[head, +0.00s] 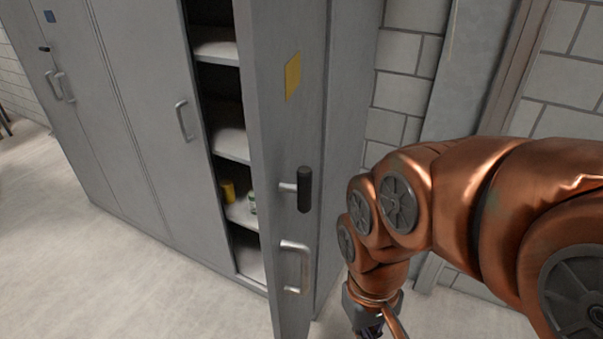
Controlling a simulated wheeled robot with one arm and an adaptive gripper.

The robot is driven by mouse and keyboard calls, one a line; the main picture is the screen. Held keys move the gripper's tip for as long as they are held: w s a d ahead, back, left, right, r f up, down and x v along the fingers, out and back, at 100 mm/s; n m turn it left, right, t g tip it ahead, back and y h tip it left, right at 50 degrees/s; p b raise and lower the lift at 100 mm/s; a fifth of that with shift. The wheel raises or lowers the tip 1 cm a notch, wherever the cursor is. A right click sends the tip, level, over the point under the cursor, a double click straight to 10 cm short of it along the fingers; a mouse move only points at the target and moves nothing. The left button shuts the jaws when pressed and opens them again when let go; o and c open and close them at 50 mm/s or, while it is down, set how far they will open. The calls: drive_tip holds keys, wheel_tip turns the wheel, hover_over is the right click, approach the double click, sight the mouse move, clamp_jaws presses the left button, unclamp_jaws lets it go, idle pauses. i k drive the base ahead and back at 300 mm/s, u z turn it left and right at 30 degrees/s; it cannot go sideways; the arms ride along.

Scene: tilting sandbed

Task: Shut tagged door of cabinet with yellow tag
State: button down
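The grey cabinet door with the yellow tag (292,76) stands partly open, swung out toward me. The door (283,140) carries a dark-gripped lever handle (304,189) and a metal pull handle (294,266) below it. The cabinet's shelves (231,144) show through the gap at the door's left. My gripper (372,332) hangs low to the right of the door, apart from the pull handle. It is cut off by the bottom edge, so its fingers are mostly hidden.
A yellow cup (228,191) and a small whitish-green item (252,203) sit on an inner shelf. A brick wall (403,85) is at the right. The floor (150,275) in front is clear.

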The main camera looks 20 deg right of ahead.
sight(281, 44)
drive_tip(key=z, duration=1.1)
drive_tip(key=k, duration=0.85)
drive_tip(key=u, duration=1.55)
